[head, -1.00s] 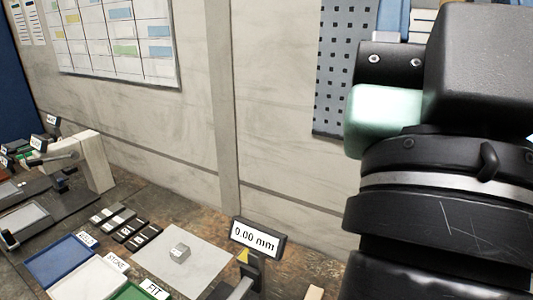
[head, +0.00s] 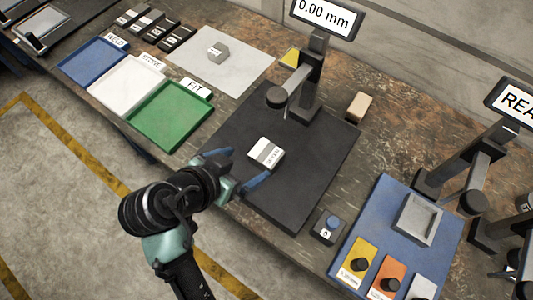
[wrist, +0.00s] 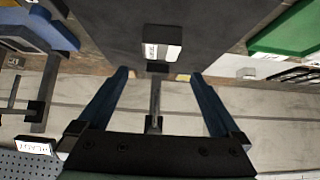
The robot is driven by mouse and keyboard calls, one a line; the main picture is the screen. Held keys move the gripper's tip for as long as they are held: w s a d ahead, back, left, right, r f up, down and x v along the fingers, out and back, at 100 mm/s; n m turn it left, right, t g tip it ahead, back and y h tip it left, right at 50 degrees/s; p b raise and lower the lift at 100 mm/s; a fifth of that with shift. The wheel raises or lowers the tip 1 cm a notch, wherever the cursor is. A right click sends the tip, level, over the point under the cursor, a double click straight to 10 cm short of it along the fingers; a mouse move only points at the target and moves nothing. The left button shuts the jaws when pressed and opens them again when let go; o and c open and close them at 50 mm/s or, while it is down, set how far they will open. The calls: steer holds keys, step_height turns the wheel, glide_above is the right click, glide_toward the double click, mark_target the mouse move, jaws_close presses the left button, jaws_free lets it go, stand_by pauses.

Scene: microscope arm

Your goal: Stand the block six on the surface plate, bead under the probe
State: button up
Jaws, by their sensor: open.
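A white-and-grey block (head: 265,153) with a printed label lies on the dark surface plate (head: 230,130); I cannot read its label surely. The block also shows in the wrist view (wrist: 163,43), beyond my fingertips. The probe (head: 286,112) hangs from the gauge stand (head: 312,75) over the plate, behind the block and apart from it. The block's bead is too small to make out. My gripper (head: 248,166) is open at the plate's front, its blue fingers spread to either side of the block's near side. In the wrist view my gripper (wrist: 160,73) holds nothing.
Blue (head: 93,60), white (head: 125,85) and green (head: 170,113) trays stand left of the plate. A grey block (head: 217,52) sits on a white sheet behind them. A button box (head: 329,226) and a blue board (head: 400,225) are at right. A tan block (head: 359,107) stands behind the plate.

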mark_target(266, 152)
steer(key=x, duration=0.6)
steer(key=shift+d, duration=0.1)
steer(key=shift+p+x, duration=0.6)
steer(key=shift+x, duration=2.65)
steer(key=shift+f, duration=0.1)
steer(key=shift+a, duration=0.2)
jaws_close()
steer(key=shift+w+r, duration=0.1)
steer(key=shift+r, duration=0.1)
